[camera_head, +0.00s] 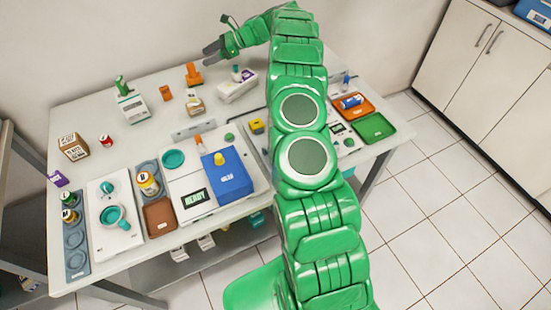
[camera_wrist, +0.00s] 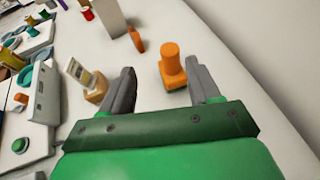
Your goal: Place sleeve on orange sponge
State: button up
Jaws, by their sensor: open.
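An orange block with a greenish lower edge, which looks like the orange sponge (camera_wrist: 174,82), lies on the table in the wrist view. An upright orange cylinder (camera_wrist: 171,60) stands on it. I cannot tell whether this cylinder is the sleeve. The pair also shows as an orange shape (camera_head: 193,75) at the table's back in the head view. A smaller orange piece (camera_wrist: 136,39) stands apart, beyond and left of it. My gripper (camera_wrist: 162,72) is open and empty, its fingers on either side of the cylinder's line, nearer the right finger. In the head view my gripper (camera_head: 209,55) is above the back edge.
A wooden holder with a card (camera_wrist: 94,90) stands close by my left finger. A white device with a green top (camera_head: 132,105) is at the back left. A blue box (camera_head: 227,175) and trays crowd the front. Bare table lies at the back left.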

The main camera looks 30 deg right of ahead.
jog(key=s+a+r+n+g+h, duration=0.25)
jog(key=s+a+r+n, duration=0.35)
jog(key=s+a+r, duration=0.6)
jog(key=s+a+r+n+g+h, duration=0.1)
jog(key=s+r+n, duration=0.2)
jog(key=s, duration=0.6)
jog(key=s+a+r+n+g+h, duration=0.1)
jog(key=s+r+n+g, duration=0.15)
jog(key=s, duration=0.55)
jog(key=s+d+n+h, duration=0.2)
jog(key=s+d+n, duration=0.1)
jog(key=s, duration=0.9)
jog(key=s+d+n+h, duration=0.2)
jog(key=s+n+h, duration=0.1)
jog(key=s, duration=1)
jog(key=s+d+f+n+h, duration=0.1)
jog(key=s+d+n+h, duration=0.2)
jog(key=s, duration=0.9)
jog(key=shift+s+d+n, duration=0.3)
jog(key=shift+n, duration=0.05)
jog(key=shift+f, duration=0.1)
